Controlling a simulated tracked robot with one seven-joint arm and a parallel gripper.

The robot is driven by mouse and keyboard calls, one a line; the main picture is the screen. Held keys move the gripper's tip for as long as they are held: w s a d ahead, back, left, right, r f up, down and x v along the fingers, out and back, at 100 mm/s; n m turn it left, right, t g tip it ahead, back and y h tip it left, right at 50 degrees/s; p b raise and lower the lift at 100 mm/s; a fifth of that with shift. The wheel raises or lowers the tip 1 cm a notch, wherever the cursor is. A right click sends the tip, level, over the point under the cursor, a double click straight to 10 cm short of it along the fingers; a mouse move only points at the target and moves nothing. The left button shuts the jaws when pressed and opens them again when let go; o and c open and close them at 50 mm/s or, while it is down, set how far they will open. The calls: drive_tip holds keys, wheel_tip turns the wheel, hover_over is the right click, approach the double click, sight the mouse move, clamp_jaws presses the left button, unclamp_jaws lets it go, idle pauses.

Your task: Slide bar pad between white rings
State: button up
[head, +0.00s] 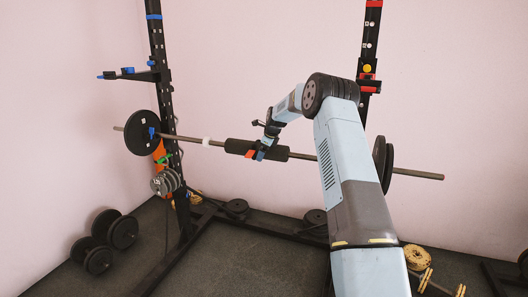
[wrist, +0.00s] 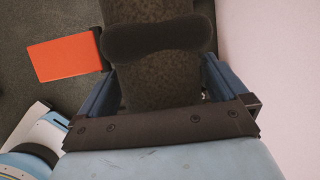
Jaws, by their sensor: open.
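The bar pad (head: 240,147) is a thick black sleeve around the steel barbell (head: 185,138). One white ring (head: 206,141) shows on the bar to the left of the pad, with bare bar between them. I cannot make out a second white ring to the pad's right. My gripper (head: 259,154) is at the middle of the pad. In the wrist view the dark pad (wrist: 160,75) lies between the open blue fingers. My gripper hides part of the pad in the head view. I cannot tell whether the fingers touch it.
Dumbbells (head: 122,230) stand on the floor at left. The floor inside the rack (head: 250,260) is clear.

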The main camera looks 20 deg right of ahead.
sight(247, 147)
drive_tip(key=c, duration=1.3)
drive_tip(key=w+a, duration=0.1)
drive_tip(key=a, duration=0.1)
drive_tip(key=w+a, duration=0.4)
drive_tip(key=a, duration=0.1)
drive_tip(key=shift+w+r, duration=0.1)
drive_tip(key=o, duration=1.3)
drive_tip(key=v, duration=1.3)
drive_tip(key=shift+r, duration=0.25)
